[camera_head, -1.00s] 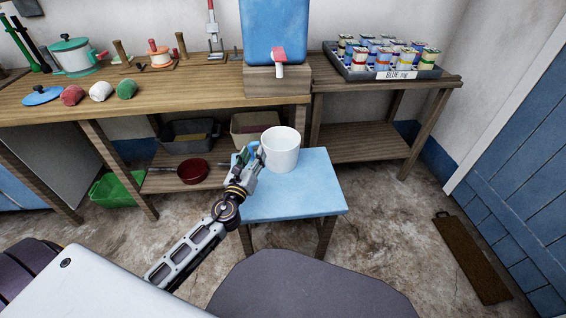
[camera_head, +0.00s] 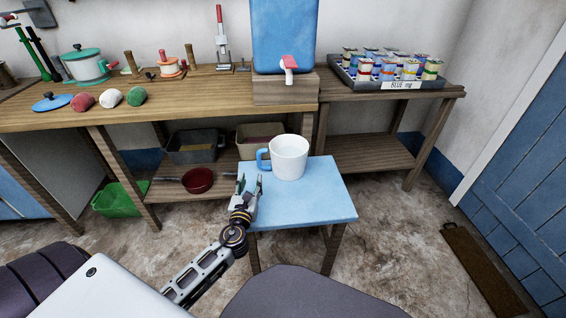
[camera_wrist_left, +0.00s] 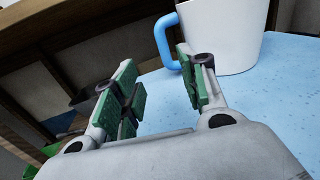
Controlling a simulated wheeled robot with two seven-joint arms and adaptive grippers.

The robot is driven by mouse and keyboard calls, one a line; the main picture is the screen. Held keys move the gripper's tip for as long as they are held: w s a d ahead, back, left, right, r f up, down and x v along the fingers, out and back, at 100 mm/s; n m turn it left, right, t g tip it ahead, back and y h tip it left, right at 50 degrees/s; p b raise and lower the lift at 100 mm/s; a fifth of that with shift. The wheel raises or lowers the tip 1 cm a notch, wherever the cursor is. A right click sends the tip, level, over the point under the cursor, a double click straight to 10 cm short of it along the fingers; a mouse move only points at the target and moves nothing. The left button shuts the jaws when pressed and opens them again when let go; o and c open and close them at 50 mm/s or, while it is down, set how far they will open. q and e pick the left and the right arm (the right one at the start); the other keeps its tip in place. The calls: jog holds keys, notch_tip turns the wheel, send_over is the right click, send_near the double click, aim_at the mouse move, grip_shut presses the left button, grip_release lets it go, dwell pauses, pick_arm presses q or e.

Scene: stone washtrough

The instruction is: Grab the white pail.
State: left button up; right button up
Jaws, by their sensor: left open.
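The white pail (camera_head: 290,158) stands upright on a small blue-topped table (camera_head: 315,205). Its blue handle (camera_head: 263,158) points left. My left gripper (camera_head: 249,184) is open and empty, just left of and nearer than the pail, apart from it, over the table's left edge. In the left wrist view the pail (camera_wrist_left: 225,30) is cut off by the top edge, beyond the right finger. Its blue handle (camera_wrist_left: 163,40) shows ahead, between and above the open green-padded fingers (camera_wrist_left: 160,85). My right gripper is not in view.
A wooden workbench (camera_head: 200,92) runs behind, holding a blue water tank with a red tap (camera_head: 289,63) and a tray of cans (camera_head: 388,80). A dark red pan (camera_head: 199,180) sits on the lower shelf. The blue tabletop right of the pail is clear.

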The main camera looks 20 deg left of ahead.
pick_arm(q)
jog(key=shift+b+x, duration=0.35)
jog(key=shift+x, duration=2.9)
jog(key=shift+w+a+b, duration=0.2)
jog(key=shift+w+b, duration=0.1)
jog(key=shift+w, duration=0.2)
jog(key=shift+w+a, duration=0.1)
jog(key=shift+w, duration=0.15)
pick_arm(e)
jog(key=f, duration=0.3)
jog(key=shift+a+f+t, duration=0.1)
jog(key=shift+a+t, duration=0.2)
pick_arm(q)
jog(key=shift+w, duration=0.1)
